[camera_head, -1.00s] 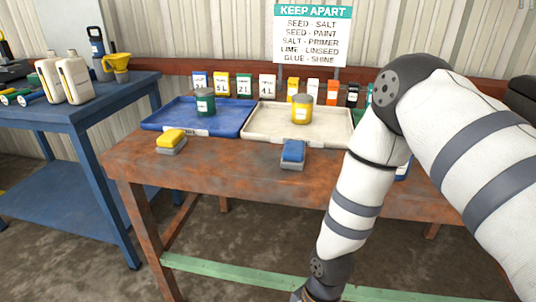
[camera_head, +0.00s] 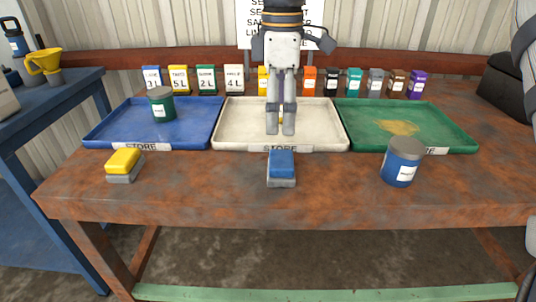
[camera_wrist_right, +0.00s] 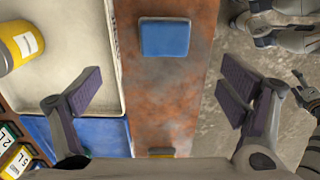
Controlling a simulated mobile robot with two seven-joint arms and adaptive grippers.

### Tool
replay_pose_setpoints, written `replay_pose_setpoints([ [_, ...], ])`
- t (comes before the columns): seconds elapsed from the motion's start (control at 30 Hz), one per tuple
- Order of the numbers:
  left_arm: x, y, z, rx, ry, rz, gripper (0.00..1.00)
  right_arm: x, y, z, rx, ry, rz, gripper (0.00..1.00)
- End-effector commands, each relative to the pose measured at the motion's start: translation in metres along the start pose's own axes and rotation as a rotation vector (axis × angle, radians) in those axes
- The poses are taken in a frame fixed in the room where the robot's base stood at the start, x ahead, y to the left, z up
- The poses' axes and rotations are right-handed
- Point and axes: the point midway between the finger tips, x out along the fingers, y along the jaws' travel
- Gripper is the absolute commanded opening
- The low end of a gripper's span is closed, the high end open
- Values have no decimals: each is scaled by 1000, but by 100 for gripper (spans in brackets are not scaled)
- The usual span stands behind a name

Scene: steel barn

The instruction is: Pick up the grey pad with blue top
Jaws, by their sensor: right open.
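The grey pad with blue top (camera_head: 282,167) lies on the rusty brown table, in front of the white tray. In the right wrist view its blue top (camera_wrist_right: 165,38) shows at the top centre, beyond the fingertips. My right gripper (camera_head: 281,130) hangs in front of the white tray in the head view, above and apart from the pad. In the right wrist view its two fingers (camera_wrist_right: 160,92) are spread wide with nothing between them.
A yellow-topped grey pad (camera_head: 124,163) lies left and a blue can (camera_head: 402,164) right on the table (camera_head: 340,195). Blue (camera_head: 195,138), white (camera_head: 235,133) and green (camera_head: 450,138) trays stand behind. A green can (camera_head: 161,104) and yellow can (camera_wrist_right: 20,45) stand in trays.

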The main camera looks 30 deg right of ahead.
Motion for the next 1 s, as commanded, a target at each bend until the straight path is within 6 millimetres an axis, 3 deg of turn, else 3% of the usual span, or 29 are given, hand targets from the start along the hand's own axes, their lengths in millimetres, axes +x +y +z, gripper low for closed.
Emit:
replay_pose_setpoints([
  [0.1, 2, 0, 2, 0, -7, 0, 76, 31, -1, 1, -1, -4, -8, 90],
  [0.5, 5, 0, 4, 0, -16, -1, 76, 99, -1, 2, 0, -4, -9, 90],
  [0.6, 5, 0, 4, 0, -18, -1, 76, 110, -1, 2, 0, -3, -5, 90],
  [0.8, 5, 0, 4, 0, -17, -1, 76, 111, 0, 2, 0, -1, -2, 90],
  [0.87, 5, 0, 4, 0, -17, -1, 76, 111, 0, 2, 0, -1, -2, 81],
  [1.0, 5, 0, 4, 0, -17, -1, 76, 111, 0, 2, 0, -1, -2, 49],
])
